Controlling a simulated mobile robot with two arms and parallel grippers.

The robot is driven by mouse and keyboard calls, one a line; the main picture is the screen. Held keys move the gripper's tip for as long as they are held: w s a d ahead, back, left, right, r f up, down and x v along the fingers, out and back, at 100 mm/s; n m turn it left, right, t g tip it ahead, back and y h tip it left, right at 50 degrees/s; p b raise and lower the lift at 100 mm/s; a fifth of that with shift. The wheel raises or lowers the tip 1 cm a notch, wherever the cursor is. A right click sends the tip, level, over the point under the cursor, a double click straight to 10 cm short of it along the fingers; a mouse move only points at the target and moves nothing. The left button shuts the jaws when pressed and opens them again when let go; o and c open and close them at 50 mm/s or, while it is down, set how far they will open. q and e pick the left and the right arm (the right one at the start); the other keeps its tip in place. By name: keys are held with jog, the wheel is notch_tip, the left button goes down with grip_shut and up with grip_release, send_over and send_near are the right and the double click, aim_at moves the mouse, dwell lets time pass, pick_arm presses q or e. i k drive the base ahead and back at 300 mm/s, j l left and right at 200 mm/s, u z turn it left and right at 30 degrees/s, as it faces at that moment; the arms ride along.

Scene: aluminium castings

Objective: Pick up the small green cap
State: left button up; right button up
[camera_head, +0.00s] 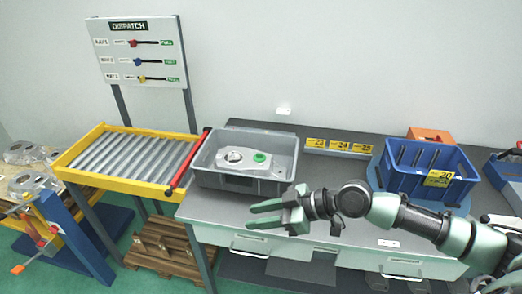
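The small green cap (259,157) sits on a grey metal casting (235,157) inside a grey bin (286,187) on the bench. My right gripper (251,216) is in front of the bin, near the front edge of the bench, with its fingers pointing left. Its two fingers are apart with nothing between them. It is apart from the cap. My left gripper is not in view.
A blue crate (398,178) with dark rods stands on the bench to the right. A yellow-framed roller conveyor (90,180) with a red bar (187,162) adjoins the bench on the left. Yellow number labels (338,146) stand behind. Bare bench top (330,172) lies between bin and crate.

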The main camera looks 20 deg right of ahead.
aim_at(259, 158)
jog(key=i+l, duration=1.1)
